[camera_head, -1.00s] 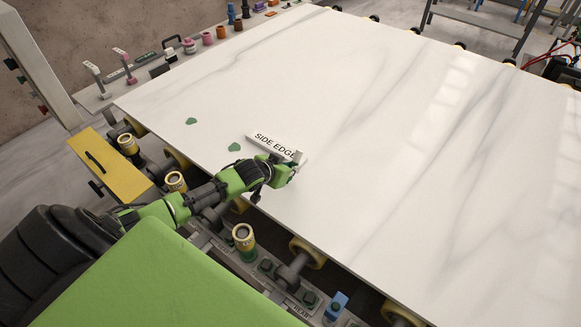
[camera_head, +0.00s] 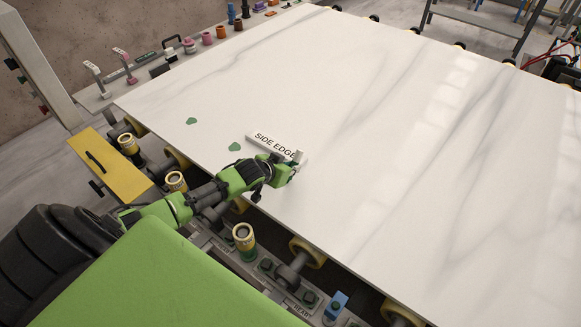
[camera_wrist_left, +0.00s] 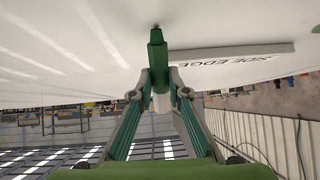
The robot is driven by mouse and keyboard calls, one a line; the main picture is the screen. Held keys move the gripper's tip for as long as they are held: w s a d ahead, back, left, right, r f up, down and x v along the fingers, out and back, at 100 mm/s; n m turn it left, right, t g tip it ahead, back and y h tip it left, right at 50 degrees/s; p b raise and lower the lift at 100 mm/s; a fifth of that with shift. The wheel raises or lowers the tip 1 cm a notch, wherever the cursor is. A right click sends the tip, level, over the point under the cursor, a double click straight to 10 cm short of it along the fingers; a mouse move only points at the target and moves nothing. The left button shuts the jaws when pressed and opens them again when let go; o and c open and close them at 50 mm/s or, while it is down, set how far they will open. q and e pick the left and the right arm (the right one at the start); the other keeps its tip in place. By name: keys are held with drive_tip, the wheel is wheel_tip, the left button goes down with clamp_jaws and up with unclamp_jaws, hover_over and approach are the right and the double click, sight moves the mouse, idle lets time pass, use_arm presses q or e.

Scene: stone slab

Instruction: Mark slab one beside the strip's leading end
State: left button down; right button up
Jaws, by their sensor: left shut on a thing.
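The white marble slab (camera_head: 380,130) lies across the rollers. A white strip lettered "SIDE EDGE" (camera_head: 262,141) lies on it and also shows in the left wrist view (camera_wrist_left: 230,57). My left gripper (camera_head: 287,172) is at the strip's right end, low over the slab. In the left wrist view my left gripper (camera_wrist_left: 159,88) is shut on a green marker (camera_wrist_left: 156,57). The marker's tip points at the slab beside the strip, with a small dark spot there; I cannot tell whether it touches. My right gripper is not in view.
Two green blotches (camera_head: 235,147) (camera_head: 191,121) lie on the slab left of the strip. Coloured pots (camera_head: 207,38) line the back-left ledge. The slab's right part is clear.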

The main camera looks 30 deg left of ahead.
sight(295, 161)
use_arm(q)
drive_tip(key=shift+w+d, duration=0.15)
drive_tip(key=shift+w, duration=1.55)
idle(2.1)
wheel_tip(295, 161, up, 7)
drive_tip(key=p, duration=0.6)
drive_tip(key=shift+r+p, duration=0.1)
drive_tip(key=shift+p, duration=0.3)
